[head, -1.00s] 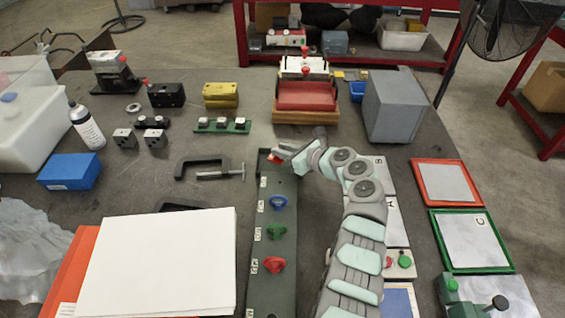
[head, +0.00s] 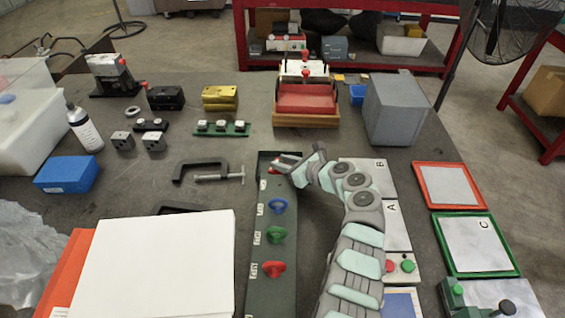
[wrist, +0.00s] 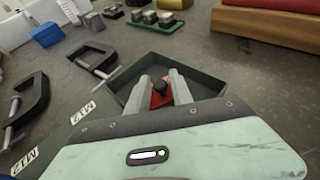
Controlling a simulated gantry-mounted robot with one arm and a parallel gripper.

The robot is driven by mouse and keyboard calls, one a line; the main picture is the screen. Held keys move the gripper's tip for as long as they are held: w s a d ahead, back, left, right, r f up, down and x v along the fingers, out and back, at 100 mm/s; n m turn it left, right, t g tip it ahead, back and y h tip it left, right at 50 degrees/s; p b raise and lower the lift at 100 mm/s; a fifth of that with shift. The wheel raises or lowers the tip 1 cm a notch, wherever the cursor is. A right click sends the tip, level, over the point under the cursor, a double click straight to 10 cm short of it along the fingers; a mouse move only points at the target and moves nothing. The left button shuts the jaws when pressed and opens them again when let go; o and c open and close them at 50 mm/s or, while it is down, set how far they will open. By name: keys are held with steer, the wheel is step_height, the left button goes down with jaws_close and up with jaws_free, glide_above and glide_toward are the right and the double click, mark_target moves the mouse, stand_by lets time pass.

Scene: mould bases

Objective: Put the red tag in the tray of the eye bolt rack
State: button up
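The eye bolt rack (head: 267,293) is a long dark green strip with blue (head: 277,205), green (head: 276,234) and red (head: 272,269) eye bolts. Its tray (head: 263,158) is at the far end and also shows in the wrist view (wrist: 208,72). The red tag (wrist: 160,100), with a black knob (wrist: 160,88), is low inside the tray. My gripper (wrist: 160,76) reaches into the tray. Its fingers stand apart on either side of the knob, with a narrow gap showing. In the head view my gripper (head: 279,166) partly covers the tag.
A C-clamp (head: 205,171) lies left of the tray. A wooden-based red mould (head: 306,100) and a grey block (head: 393,108) stand behind. White sheets (head: 155,265) cover the front left. Plates marked A and B lie right, beside my arm.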

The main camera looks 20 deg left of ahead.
steer(key=shift+r, duration=0.15)
steer(key=shift+d+r, duration=0.2)
steer(key=p+v, duration=0.3)
steer(key=v, duration=0.8)
steer(key=shift+s+d+r+p, duration=0.1)
steer(key=shift+s+d+p, duration=0.05)
steer(key=shift+d+p, duration=0.15)
